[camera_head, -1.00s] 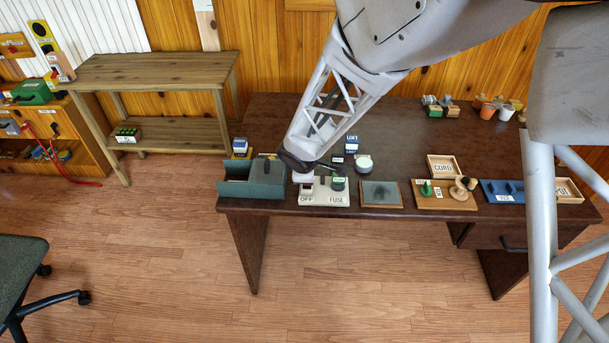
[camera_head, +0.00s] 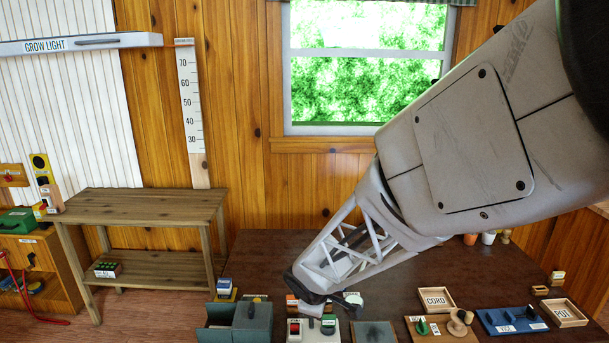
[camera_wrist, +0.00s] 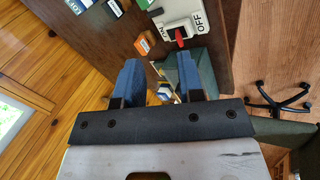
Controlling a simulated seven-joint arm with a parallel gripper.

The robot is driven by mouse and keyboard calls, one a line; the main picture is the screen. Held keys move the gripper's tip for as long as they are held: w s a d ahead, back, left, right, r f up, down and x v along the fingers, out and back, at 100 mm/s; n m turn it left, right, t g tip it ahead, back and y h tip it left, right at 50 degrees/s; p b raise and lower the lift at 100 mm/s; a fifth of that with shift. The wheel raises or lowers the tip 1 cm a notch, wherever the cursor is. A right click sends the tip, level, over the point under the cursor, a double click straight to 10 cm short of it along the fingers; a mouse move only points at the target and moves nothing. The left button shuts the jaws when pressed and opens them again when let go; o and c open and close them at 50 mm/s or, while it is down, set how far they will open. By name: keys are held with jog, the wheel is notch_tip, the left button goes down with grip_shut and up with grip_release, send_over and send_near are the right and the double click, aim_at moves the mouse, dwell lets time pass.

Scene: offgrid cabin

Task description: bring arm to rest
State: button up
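My gripper (camera_wrist: 160,82) has two blue fingers set well apart, with nothing held between them. In the head view my arm reaches down from the upper right, and its wrist end hangs over the desk near the white switch panel (camera_head: 294,338). The fingers are mostly hidden there. In the wrist view the panel (camera_wrist: 207,42), marked OFF, with a red switch (camera_wrist: 180,38), lies beyond the fingertips. I cannot tell the exact gap.
On the dark desk (camera_head: 270,255), a grey-green box (camera_head: 252,330) stands left of the panel. A CORD tray (camera_head: 447,305), a blue board (camera_head: 490,325) and a POT tray (camera_head: 580,318) stand to the right. A wooden shelf table (camera_head: 150,205) stands left.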

jog(key=s+d+r+m+g, duration=0.1)
jog(key=s+d+r+m, duration=0.7)
jog(key=s+d+r, duration=0.4)
jog(key=s+d+r+m, duration=0.1)
jog(key=s+r+m, duration=0.2)
jog(key=s, duration=0.4)
jog(key=s+d+r+m+g, duration=0.1)
jog(key=s+d+r+m, duration=0.1)
jog(key=s, duration=0.6)
jog(key=shift+s+d+r+m+y, duration=0.15)
jog(key=shift+d+r+m+y, duration=0.2)
jog(key=shift+r+m, duration=0.35)
jog(key=shift+a, duration=0.1)
